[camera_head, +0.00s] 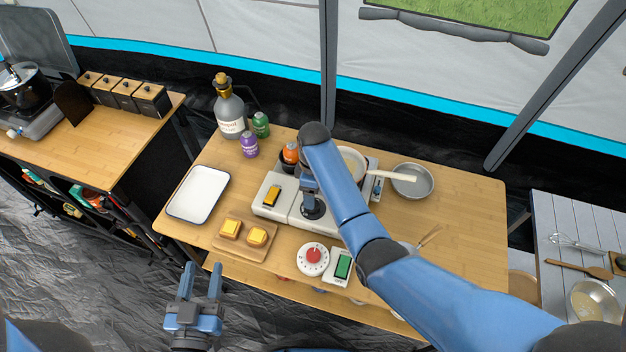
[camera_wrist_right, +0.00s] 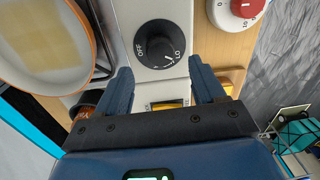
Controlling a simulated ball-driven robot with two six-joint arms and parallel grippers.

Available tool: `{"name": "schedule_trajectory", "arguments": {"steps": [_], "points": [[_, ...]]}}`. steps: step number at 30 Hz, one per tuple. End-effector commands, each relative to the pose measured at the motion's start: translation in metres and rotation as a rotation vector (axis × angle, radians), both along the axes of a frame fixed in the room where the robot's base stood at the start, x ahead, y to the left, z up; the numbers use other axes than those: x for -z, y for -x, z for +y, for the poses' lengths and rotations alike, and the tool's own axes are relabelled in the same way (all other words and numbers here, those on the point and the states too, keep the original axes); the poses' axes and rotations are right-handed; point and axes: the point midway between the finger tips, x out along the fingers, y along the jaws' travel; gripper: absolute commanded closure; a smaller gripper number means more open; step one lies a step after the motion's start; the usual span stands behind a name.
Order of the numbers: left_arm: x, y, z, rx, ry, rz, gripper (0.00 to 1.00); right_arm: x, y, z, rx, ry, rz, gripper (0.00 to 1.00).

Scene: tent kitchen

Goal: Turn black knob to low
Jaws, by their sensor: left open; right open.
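The black knob (camera_wrist_right: 160,45) sits on the light front panel of the stove in the right wrist view, with OFF printed at its left and LO at its lower right. Its exact pointer setting is hard to read. My right gripper (camera_wrist_right: 161,76) is open, its two fingers spread apart with the knob just beyond the gap. In the head view the right arm reaches over the stove (camera_head: 270,207), and its gripper (camera_head: 309,186) is partly hidden by the arm, close by the knob (camera_head: 313,208). My left gripper (camera_head: 201,275) is open and empty, low in front of the table.
A pan (camera_wrist_right: 50,40) is beside the knob. Bottles (camera_head: 249,144) and a metal bowl (camera_head: 412,181) stand farther back.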

Motion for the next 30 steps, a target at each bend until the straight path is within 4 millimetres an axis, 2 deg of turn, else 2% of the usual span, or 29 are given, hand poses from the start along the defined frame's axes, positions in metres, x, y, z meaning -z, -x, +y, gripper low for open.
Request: {"name": "schedule_trajectory", "arguments": {"steps": [6, 12, 30], "points": [[0.007, 0.0, 0.0, 0.0, 0.0, 0.0, 0.52, -0.034, -0.003, 0.0, 0.0, -0.002, -0.004, 0.31], [0.009, 0.0, 0.0, 0.0, 0.0, 0.0, 0.52, -0.051, -0.003, -0.001, 0.0, -0.001, -0.001, 0.31], [0.009, 0.0, 0.0, 0.0, 0.0, 0.0, 0.52, -0.055, -0.003, -0.001, 0.0, 0.0, 0.0, 0.31]]}}
